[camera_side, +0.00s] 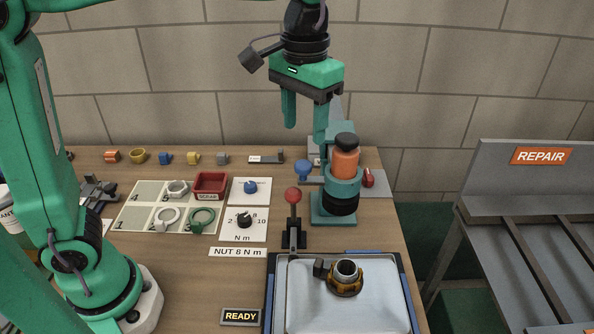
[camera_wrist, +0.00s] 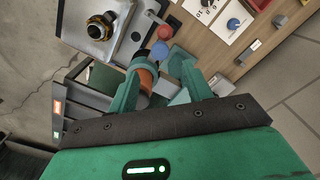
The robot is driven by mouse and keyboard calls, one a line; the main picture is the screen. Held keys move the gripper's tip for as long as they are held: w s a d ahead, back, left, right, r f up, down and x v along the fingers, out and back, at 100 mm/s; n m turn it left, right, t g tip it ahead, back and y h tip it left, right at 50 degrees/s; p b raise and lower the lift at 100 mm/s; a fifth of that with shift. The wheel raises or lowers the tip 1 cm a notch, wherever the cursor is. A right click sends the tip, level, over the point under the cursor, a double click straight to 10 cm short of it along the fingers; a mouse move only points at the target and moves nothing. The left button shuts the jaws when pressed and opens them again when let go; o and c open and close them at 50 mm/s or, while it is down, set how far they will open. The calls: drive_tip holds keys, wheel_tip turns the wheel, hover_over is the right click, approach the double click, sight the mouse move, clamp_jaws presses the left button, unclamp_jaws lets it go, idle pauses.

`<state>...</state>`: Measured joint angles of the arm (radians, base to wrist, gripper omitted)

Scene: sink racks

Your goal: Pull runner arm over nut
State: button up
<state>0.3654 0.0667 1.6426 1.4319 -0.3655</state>
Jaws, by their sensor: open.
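The runner (camera_side: 345,163) stands upright behind the tray, an orange body with a black cap in a teal holder. It also shows in the wrist view (camera_wrist: 147,73), partly hidden by a finger. The nut fitting (camera_side: 345,279), dark and brass-coloured with a pale ring, sits on the pale tray (camera_side: 305,312); it is at the upper left of the wrist view (camera_wrist: 101,27). My gripper (camera_side: 305,132) is open, pointing down, high and just left of the runner's cap. I cannot tell whether a finger touches the runner.
A red-knobbed lever (camera_side: 293,197) stands behind the tray. A mat with rings and a red bin (camera_side: 210,184) lies left, beside dial cards (camera_side: 244,222) and a READY sign (camera_side: 240,317). A grey REPAIR rack (camera_side: 530,190) is right, across a gap.

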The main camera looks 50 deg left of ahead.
sight(304, 165)
drive_tip(key=shift+f, duration=3.6)
clamp_jaws()
drive_tip(key=shift+s+d, duration=0.1)
